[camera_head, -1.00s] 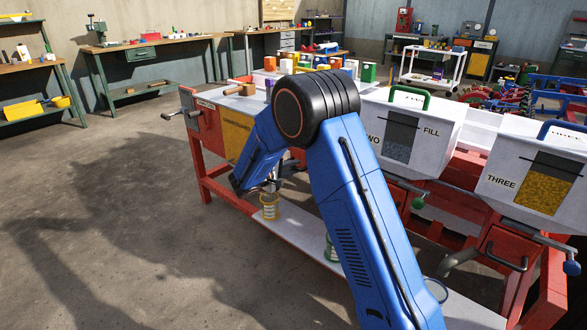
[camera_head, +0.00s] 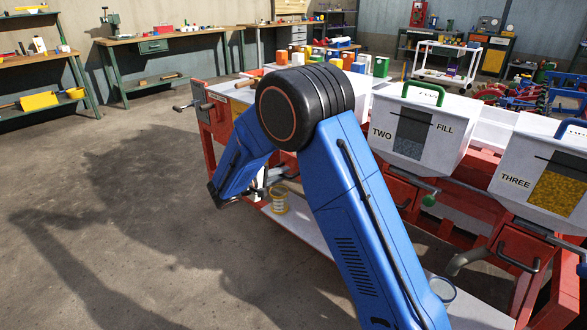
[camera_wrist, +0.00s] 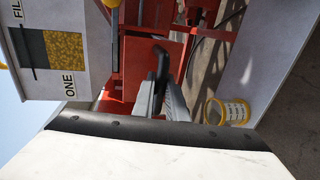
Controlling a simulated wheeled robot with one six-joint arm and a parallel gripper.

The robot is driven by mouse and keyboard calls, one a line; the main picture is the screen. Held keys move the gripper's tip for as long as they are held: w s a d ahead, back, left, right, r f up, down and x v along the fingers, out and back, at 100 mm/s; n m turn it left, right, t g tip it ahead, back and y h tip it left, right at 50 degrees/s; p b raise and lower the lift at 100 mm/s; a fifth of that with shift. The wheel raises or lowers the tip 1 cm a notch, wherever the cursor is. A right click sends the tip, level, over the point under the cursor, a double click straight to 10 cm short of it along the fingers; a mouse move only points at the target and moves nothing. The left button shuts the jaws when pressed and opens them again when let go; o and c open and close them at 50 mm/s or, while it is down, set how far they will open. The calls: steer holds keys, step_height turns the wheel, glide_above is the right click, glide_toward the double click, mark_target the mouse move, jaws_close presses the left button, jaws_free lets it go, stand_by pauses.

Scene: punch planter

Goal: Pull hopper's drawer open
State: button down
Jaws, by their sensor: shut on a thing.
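Hopper ONE (camera_wrist: 63,50) shows on its side in the wrist view, a white bin with a yellow-filled window. Beside it is its red drawer (camera_wrist: 128,62), with a dark handle (camera_wrist: 161,62). My gripper (camera_wrist: 163,84) has its grey fingers shut on this handle. How far the drawer stands out from the frame I cannot tell. In the head view my blue arm hides hopper ONE and its drawer, and my gripper is mostly covered near the bench's front edge.
A yellow-banded bucket (camera_head: 280,199) stands on the low white shelf (camera_head: 306,228), near my gripper. Hoppers TWO (camera_head: 415,130) and THREE (camera_head: 545,172) stand to the right, with red drawers below. The concrete floor (camera_head: 120,220) at left is open.

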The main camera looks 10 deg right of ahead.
steer(key=shift+f+v, duration=0.2)
steer(key=shift+v, duration=0.7)
steer(key=shift+f+v, duration=0.15)
steer(key=shift+v, duration=0.75)
steer(key=shift+f+v, duration=0.2)
steer(key=shift+v, duration=0.7)
steer(key=shift+a, duration=0.1)
steer(key=c, duration=1.8)
jaws_free()
steer(key=shift+o, duration=0.2)
steer(key=v, duration=1.7)
steer(key=shift+a, duration=0.2)
steer(key=shift+s, duration=0.15)
